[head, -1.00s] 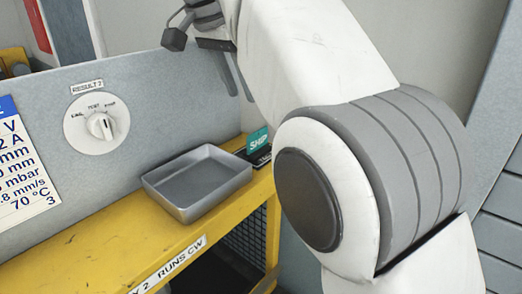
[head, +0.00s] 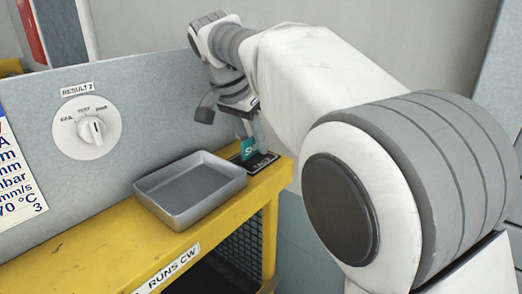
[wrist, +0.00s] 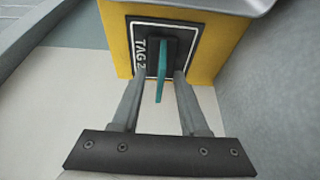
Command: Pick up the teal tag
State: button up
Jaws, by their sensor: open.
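The teal tag (head: 248,149) stands upright on a black base marked "TAG 2" (head: 262,163) at the right end of the yellow bench. In the wrist view the tag (wrist: 161,76) shows edge-on as a thin teal strip. My gripper (head: 244,130) is above the tag, pointing down. In the wrist view my gripper (wrist: 157,80) is open, with one finger on each side of the tag. Both fingers look apart from it. How far down the fingers reach along the tag is hard to tell.
A grey metal tray (head: 190,190) sits on the yellow bench (head: 100,262) just left of the tag's base. A grey panel with a white dial (head: 91,128) rises behind the bench. Floor shows beyond the bench's right end.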

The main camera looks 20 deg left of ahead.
grip_shut()
jog(key=shift+r, duration=0.1)
dwell(0.5)
